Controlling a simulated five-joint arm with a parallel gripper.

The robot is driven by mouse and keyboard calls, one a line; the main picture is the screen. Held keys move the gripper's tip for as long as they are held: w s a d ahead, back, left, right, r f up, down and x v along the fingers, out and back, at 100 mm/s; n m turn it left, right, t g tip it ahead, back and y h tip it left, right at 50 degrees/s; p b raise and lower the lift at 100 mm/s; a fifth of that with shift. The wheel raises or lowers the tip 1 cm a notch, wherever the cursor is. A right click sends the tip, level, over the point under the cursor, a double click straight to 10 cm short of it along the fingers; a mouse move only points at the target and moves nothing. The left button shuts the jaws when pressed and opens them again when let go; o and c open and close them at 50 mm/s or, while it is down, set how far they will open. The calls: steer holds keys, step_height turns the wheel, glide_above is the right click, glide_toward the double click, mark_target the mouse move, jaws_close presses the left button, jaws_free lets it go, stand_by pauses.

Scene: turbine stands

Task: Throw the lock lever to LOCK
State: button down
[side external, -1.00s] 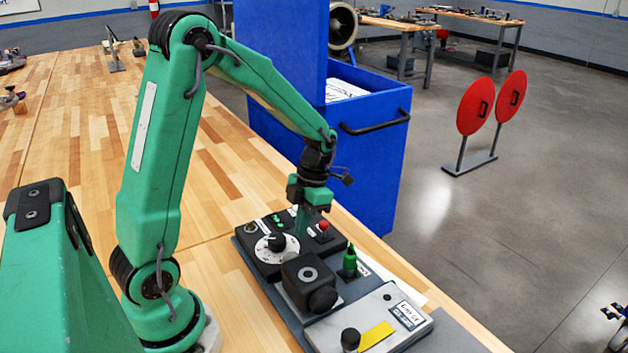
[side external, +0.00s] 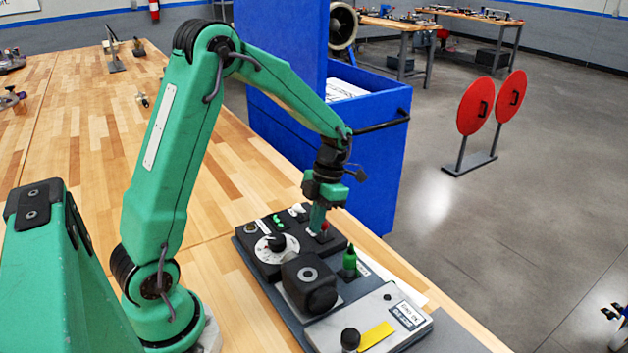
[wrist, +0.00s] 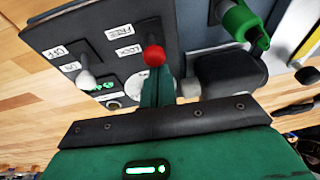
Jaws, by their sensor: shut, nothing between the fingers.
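The lock lever has a red knob (wrist: 154,55), which stands on a black panel (wrist: 195,50). In the wrist view the knob appears beside the LOCK label (wrist: 128,51), with the FREE label (wrist: 118,32) farther up; how far the lever is thrown is hard to tell. My gripper (side external: 317,227) is shut and empty, pointing down right beside the knob. In the wrist view the closed fingers (wrist: 157,92) are just below the knob, and I cannot tell whether they touch it.
A white-tipped lever (wrist: 85,79) stands by the OFF and ON labels. A white dial (side external: 276,246), a black block (side external: 309,282) and a green knob (side external: 350,261) are close by on the fixture. A grey box (side external: 378,322) is in front. A blue cabinet (side external: 375,175) stands behind.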

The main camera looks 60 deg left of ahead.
steer(key=shift+w+r, duration=0.1)
steer(key=shift+w, duration=0.25)
stand_by(0.3)
steer(key=shift+w, duration=0.7)
steer(key=shift+s+r, duration=0.1)
steer(key=shift+s, duration=0.1)
steer(key=shift+s+f, duration=0.25)
steer(key=shift+s, duration=0.4)
steer(key=shift+s+r, duration=0.1)
steer(key=shift+s, duration=0.05)
steer(key=shift+s+r, duration=0.4)
steer(key=shift+s, duration=0.45)
steer(key=shift+s+r, duration=0.35)
steer(key=shift+s, duration=0.5)
steer(key=w+r, duration=0.7)
